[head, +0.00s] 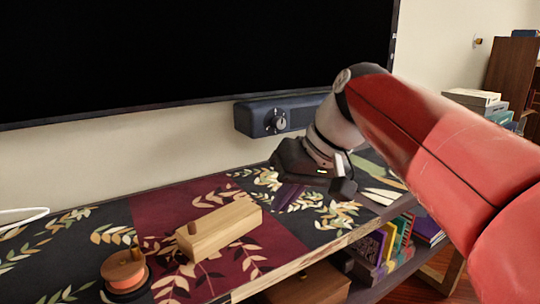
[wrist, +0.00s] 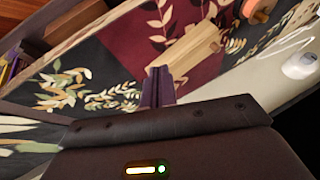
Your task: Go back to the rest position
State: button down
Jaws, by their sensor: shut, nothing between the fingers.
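My red arm reaches in from the right in the head view. My gripper (head: 290,197) is above the patterned shelf top (head: 190,207), right of a wooden block (head: 218,228). The gripper's purple fingers (wrist: 158,85) are together and empty in the wrist view. The wooden block also shows in the wrist view (wrist: 192,50), beyond the fingertips. I cannot tell from the pictures how high the fingertips are above the shelf top.
An orange and dark round object (head: 124,272) stands at the shelf's front left. A dark blue box with a knob (head: 262,117) is on the wall, under a large black screen (head: 190,50). Stacked books (head: 478,100) stand at the right.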

jog(key=s+d+f+m+t+h+p, duration=0.3)
jog(key=s+d+f+m+h, duration=0.2)
jog(key=s+d+f, duration=0.8)
jog(key=shift+s+d+f+h, duration=0.35)
jog(key=shift+d+f, duration=0.2)
jog(key=shift+f, duration=0.35)
